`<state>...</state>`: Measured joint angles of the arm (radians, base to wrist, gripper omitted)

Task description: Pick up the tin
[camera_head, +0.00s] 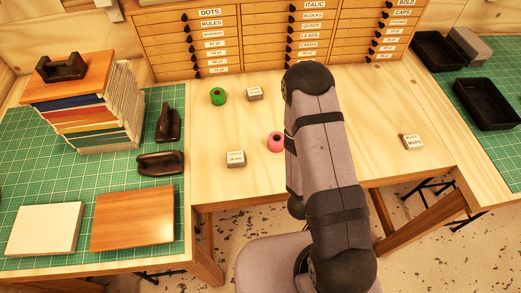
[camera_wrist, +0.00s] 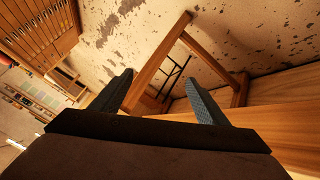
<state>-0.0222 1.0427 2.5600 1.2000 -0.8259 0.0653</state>
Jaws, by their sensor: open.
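I cannot make out which thing is the tin. Small labelled boxes stand on the wooden table: one at the back (camera_head: 254,94), one nearer the front (camera_head: 235,159), and one at the right marked "MAPS" (camera_head: 411,142). A green roll (camera_head: 218,96) and a pink roll (camera_head: 276,142) also stand there; the pink one is close beside my arm. My gripper (camera_wrist: 159,76) is open and empty in the wrist view, its two fingers apart, with floor and table legs beyond them. In the head view my arm hides the gripper and part of the tabletop.
A labelled drawer cabinet (camera_head: 270,40) closes off the back. A stack of books (camera_head: 97,112), dark metal tools (camera_head: 168,123) and two boards (camera_head: 133,218) lie on the left green mat (camera_head: 130,175). Black trays (camera_head: 489,103) lie at the right. The table between the rolls and the MAPS box is mostly clear.

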